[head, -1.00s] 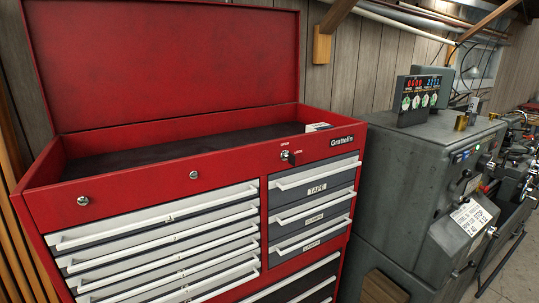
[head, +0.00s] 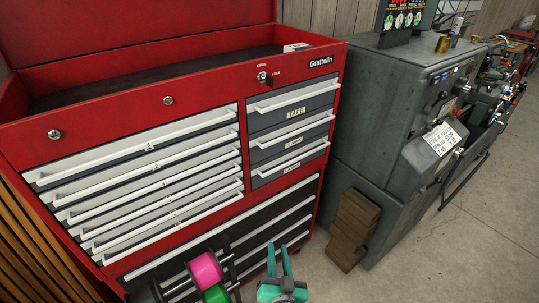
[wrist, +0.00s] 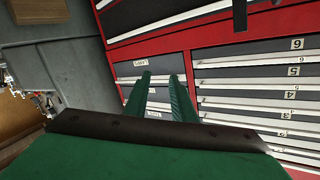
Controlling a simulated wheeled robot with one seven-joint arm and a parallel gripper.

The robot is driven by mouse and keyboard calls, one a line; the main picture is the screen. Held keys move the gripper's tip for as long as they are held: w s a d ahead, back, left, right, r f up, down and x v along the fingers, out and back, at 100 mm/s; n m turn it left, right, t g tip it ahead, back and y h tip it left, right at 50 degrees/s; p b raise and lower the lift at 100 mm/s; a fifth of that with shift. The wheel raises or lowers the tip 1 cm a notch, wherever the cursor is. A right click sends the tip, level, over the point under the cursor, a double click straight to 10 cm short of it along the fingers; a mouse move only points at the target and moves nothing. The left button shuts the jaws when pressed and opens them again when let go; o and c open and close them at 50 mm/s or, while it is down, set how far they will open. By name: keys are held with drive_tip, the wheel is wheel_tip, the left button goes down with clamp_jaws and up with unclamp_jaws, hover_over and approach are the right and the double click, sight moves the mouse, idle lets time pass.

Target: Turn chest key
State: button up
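The red tool chest (head: 205,93) stands with its lid raised. A dark key (head: 266,79) sits in the lock on its front upper panel, between the small "open" and "lock" labels and left of the Grattelin name. My gripper (head: 278,247) is low in front of the lower drawers in the head view, well below and apart from the key. Its two green fingers are parallel with a gap between them and nothing in it. In the wrist view the gripper (wrist: 161,76) points at the labelled right-hand drawers; I cannot make out the key there.
Drawers with white handles (head: 293,98) fill the chest's front. Two round locks (head: 168,100) sit left of the key. A grey-green lathe (head: 400,110) stands close to the right, with a brown wooden block (head: 353,230) at its foot. Floor (head: 440,255) is clear at lower right.

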drive_tip(key=w+d+r+n+y, duration=0.1)
drive_tip(key=w+r+y, duration=0.1)
drive_tip(key=w+r, duration=0.65)
drive_tip(key=n+g+y, duration=0.2)
drive_tip(key=n+y, duration=0.5)
drive_tip(key=n, duration=0.3)
approach(270, 80)
drive_tip(key=x, duration=1)
drive_tip(key=shift+w+f, duration=0.15)
drive_tip(key=shift+w, duration=0.15)
clamp_jaws()
